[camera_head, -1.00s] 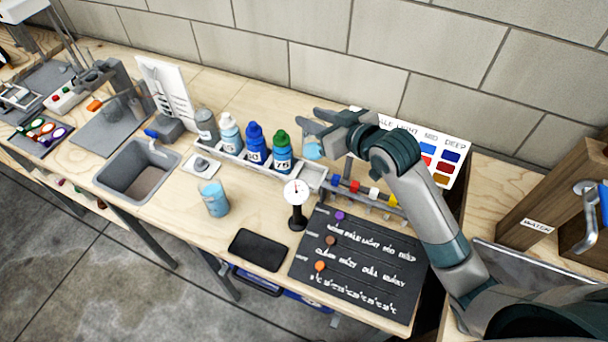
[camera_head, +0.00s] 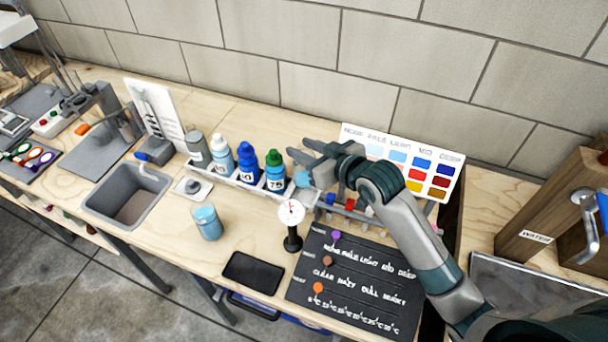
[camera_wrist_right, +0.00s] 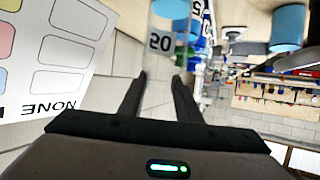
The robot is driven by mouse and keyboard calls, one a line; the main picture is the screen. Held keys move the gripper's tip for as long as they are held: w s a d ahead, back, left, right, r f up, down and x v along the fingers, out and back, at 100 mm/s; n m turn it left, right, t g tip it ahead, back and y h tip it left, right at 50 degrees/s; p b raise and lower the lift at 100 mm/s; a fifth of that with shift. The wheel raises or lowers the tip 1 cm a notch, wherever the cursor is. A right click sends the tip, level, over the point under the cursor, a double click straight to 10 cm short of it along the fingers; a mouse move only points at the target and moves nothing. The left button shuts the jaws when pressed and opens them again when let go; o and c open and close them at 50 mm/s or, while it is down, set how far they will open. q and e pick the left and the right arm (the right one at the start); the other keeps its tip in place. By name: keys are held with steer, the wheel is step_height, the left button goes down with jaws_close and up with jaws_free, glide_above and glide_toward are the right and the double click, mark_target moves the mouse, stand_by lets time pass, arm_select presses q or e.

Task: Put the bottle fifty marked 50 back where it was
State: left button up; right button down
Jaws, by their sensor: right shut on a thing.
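My right gripper (camera_head: 306,162) is shut on the bottle fifty (camera_head: 301,180), of which only a light blue part shows in the head view. The gripper and bottle are at the right end of the grey bottle rack (camera_head: 232,181), beside the bottle marked 75 (camera_head: 275,173) with a green cap. In the right wrist view the clear bottle fifty (camera_wrist_right: 158,45) shows its 50 label upside down, between the fingertips of my right gripper (camera_wrist_right: 160,78). I cannot tell whether its base touches the rack. My left gripper is out of view.
A colour chart (camera_head: 402,160) stands behind my right arm. A blue beaker (camera_head: 207,224) stands in front of the rack.

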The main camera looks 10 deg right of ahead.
mark_target(304, 169)
steer(key=shift+f, duration=1.75)
steer(key=shift+f+p, duration=0.55)
steer(key=shift+f, duration=1.3)
steer(key=shift+f, duration=0.15)
steer(key=c, duration=1.3)
jaws_free()
